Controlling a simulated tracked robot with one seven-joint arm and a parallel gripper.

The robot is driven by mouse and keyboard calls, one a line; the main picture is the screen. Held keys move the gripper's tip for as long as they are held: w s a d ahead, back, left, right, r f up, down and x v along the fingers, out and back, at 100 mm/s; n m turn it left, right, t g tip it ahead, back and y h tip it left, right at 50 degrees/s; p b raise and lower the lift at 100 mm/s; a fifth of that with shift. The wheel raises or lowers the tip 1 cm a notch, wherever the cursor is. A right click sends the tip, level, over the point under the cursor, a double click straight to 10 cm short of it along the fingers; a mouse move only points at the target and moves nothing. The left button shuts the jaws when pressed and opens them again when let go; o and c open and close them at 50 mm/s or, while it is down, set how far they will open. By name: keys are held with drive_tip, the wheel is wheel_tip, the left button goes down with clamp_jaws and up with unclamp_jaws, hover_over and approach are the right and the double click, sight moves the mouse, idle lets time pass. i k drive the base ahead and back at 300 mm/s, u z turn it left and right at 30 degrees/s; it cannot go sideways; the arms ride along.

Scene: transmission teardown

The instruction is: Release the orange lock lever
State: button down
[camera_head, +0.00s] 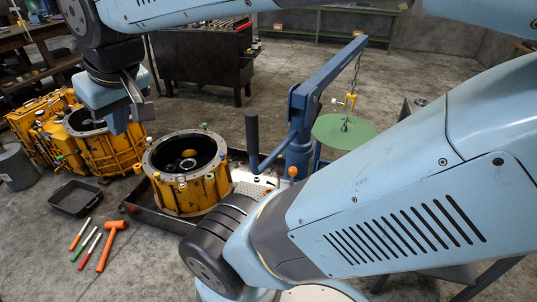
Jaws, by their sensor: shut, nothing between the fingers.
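No part is plainly a lock lever. An orange knob (292,172) stands at the foot of the blue crane (300,120), in the middle of the view. A smaller orange knob (268,191) lies just left of and below it, at the tray's edge. Either may belong to the lever; I cannot tell. My gripper (121,124) is at the upper left, pointing down, shut and empty. It appears over the rear yellow housing (110,155), well left of both knobs. My own arm covers the right foreground.
An open yellow housing (188,196) sits in a dark tray (150,212). A dark upright handle (252,135) stands beside the crane. A green round table (345,131) is behind. An orange hammer (110,243) and several tools lie on the floor at lower left.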

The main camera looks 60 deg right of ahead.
sight(293, 170)
drive_tip(key=z, duration=0.15)
drive_tip(key=k, duration=0.85)
drive_tip(key=z, duration=1.15)
drive_tip(key=i, duration=0.5)
drive_tip(key=z, duration=0.05)
